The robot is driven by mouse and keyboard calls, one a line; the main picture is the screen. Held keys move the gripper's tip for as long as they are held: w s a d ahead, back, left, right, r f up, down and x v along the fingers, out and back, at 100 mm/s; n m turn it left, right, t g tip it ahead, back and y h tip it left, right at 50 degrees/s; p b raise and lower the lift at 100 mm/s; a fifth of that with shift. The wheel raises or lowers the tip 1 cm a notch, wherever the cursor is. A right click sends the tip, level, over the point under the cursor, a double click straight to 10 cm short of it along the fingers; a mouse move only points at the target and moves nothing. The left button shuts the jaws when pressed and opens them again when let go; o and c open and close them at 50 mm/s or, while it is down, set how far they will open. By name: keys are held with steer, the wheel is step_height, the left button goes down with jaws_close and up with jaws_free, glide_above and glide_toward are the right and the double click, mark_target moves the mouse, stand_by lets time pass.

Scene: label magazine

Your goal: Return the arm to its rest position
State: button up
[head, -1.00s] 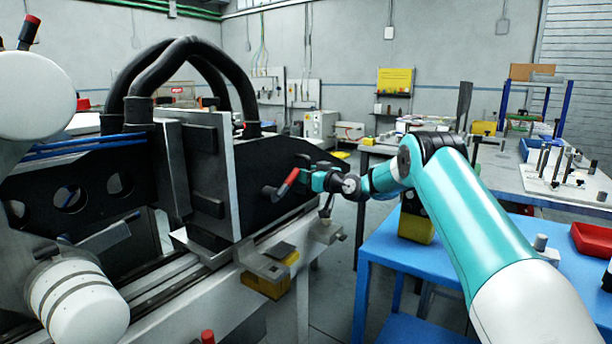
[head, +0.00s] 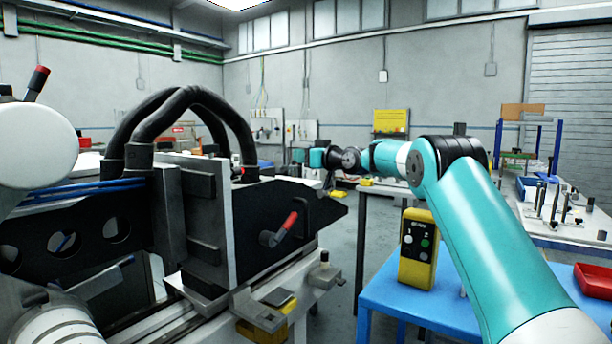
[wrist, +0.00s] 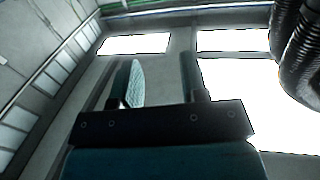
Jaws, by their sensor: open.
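My arm, teal and white, reaches from the lower right of the head view to its middle, with its end above the machine's dark pointed plate (head: 318,212). My gripper (wrist: 160,78) is open and empty in the wrist view, its two fingers apart. Beyond the fingers are the ceiling and bright light panels. In the head view the fingers cannot be made out clearly. The red-handled lever (head: 290,222) on the machine is below and left of the arm's end, apart from it.
The machine with thick black hoses (head: 190,100) fills the left. A blue table (head: 385,298) with a yellow button box (head: 417,250) and a red tray (head: 592,284) stands under my arm at right. Floor shows between machine and table. Black ribbed hoses (wrist: 300,55) are near the wrist camera's right edge.

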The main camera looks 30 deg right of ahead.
steer(key=shift+r, duration=0.65)
steer(key=s+a+f+m+g+h, duration=0.3)
steer(key=s+a+f+g, duration=0.55)
steer(key=s+f, duration=0.6)
steer(key=s+a+f+g+h, duration=0.15)
steer(key=s+f, duration=0.25)
steer(key=s, duration=0.6)
steer(key=s+a+f+g, duration=0.15)
steer(key=s+f, duration=0.25)
steer(key=s, duration=0.5)
steer(key=s+a+f+g+h, duration=0.1)
steer(key=s+f+g, duration=0.2)
steer(key=s, duration=0.7)
steer(key=s+a+r+n+g+y+p, duration=0.1)
steer(key=s+a+r+n+y+p, duration=0.1)
steer(key=s+a+r+p, duration=0.3)
steer(key=s+a+r+n+g+y+p, duration=0.1)
steer(key=s+a+r+n+p, duration=0.3)
steer(key=a+r, duration=0.5)
step_height(320, 180, up, 4)
steer(key=shift+s+a+r+n+g+y+p, duration=0.25)
steer(key=shift+s+n+g+y+p, duration=0.1)
steer(key=shift+s+y+p, duration=0.55)
